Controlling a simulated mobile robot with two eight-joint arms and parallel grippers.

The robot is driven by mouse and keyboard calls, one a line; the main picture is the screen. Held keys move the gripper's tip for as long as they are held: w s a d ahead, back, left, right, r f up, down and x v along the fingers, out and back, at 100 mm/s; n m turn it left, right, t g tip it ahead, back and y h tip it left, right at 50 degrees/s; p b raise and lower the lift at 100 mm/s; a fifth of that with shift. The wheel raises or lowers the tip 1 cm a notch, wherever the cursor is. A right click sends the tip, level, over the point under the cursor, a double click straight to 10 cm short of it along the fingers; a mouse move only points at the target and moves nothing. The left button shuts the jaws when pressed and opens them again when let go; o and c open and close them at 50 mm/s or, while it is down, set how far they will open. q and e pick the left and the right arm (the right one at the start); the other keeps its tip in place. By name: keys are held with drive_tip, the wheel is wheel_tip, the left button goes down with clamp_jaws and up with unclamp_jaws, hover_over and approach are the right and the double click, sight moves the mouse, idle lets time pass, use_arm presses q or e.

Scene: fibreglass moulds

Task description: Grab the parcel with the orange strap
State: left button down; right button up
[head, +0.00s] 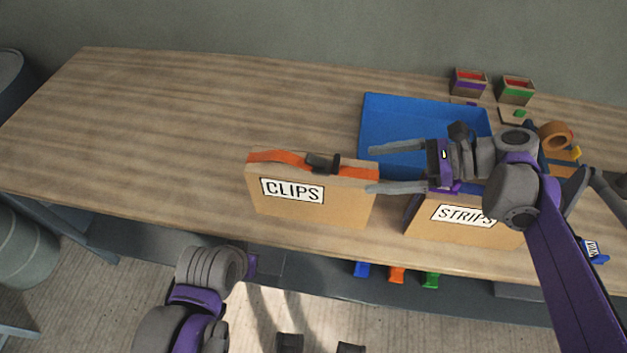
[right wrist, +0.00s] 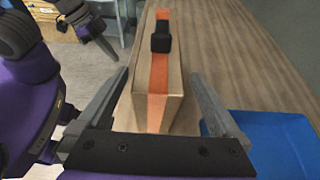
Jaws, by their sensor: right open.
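The parcel with the orange strap (head: 341,207) stands upright near the table's front edge and is labelled CLIPS. Its strap (head: 278,157) runs along the top with a black handle (head: 322,163). The parcel (right wrist: 176,85) also shows in the right wrist view, end-on between the finger lines. My right gripper (head: 370,170) is open at the parcel's right end, one finger towards each broad side. I see no clear contact, and how far the fingers overlap the parcel is hard to tell. My left arm shows at the lower left; its fingers are not clear.
A second cardboard parcel (head: 455,234) labelled STRIPS stands to the right, partly under my right arm. A blue tray (head: 400,112) lies behind. Small boxes (head: 468,82) and a tape roll (head: 555,135) are at the back right. The table's left side (head: 150,120) is clear.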

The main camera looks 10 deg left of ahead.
sight(346, 171)
drive_tip(key=x, duration=0.2)
drive_tip(key=shift+s+a+f, duration=0.1)
drive_tip(key=shift+s+a, duration=0.25)
drive_tip(key=shift+a, duration=0.05)
drive_tip(key=shift+w+a+f, duration=0.15)
drive_tip(key=shift+a+f, duration=0.15)
drive_tip(key=shift+a, duration=0.25)
drive_tip(key=x, duration=0.5)
drive_tip(key=shift+w, duration=0.2)
drive_tip(key=shift+r, duration=0.1)
clamp_jaws()
